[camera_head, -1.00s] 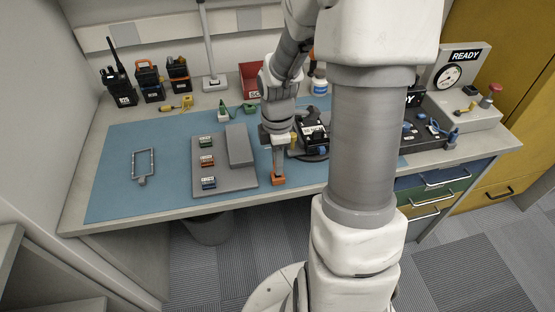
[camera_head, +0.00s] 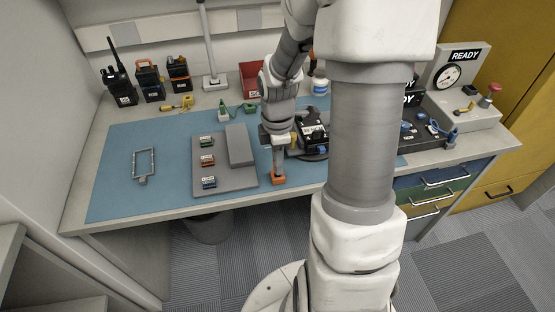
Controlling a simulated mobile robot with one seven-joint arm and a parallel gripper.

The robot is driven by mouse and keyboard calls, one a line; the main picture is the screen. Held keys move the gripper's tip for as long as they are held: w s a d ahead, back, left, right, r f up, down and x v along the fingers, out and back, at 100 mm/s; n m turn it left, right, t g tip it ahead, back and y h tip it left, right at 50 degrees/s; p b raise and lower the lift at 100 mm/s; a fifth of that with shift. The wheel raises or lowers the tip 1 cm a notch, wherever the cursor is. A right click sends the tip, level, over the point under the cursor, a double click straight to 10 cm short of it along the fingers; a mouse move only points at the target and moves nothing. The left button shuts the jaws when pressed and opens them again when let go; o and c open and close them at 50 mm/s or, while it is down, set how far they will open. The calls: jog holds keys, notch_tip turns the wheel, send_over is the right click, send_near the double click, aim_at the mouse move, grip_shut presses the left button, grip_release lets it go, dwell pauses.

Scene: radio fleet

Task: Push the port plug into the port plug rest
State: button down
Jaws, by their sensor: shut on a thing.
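My gripper (camera_head: 278,172) points straight down near the front edge of the blue mat. It is shut, with its tips at a small orange block (camera_head: 278,180), which looks like the port plug rest. The port plug is not clearly visible; my fingers and the small scale hide what is between the jaws. I cannot tell how deep any plug sits in the orange block. A black device with a white label (camera_head: 313,132) stands just right of my gripper, partly hidden by my arm.
A grey board (camera_head: 224,180) with several small coloured parts lies left of my gripper. A metal frame (camera_head: 144,163) lies on the blue mat (camera_head: 110,195). Radios (camera_head: 118,88) stand at the back left, and a red bin (camera_head: 250,82) at the back. The mat's left side is mostly clear.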

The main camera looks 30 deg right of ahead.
jog(key=shift+f, duration=0.55)
dwell(0.5)
jog(key=shift+p, duration=0.3)
dwell(1.6)
jog(key=shift+f+b, duration=0.4)
jog(key=shift+f, duration=0.15)
dwell(0.8)
jog(key=shift+c, duration=1)
grip_release()
jog(key=shift+r+p, duration=2.45)
jog(key=shift+r, duration=0.1)
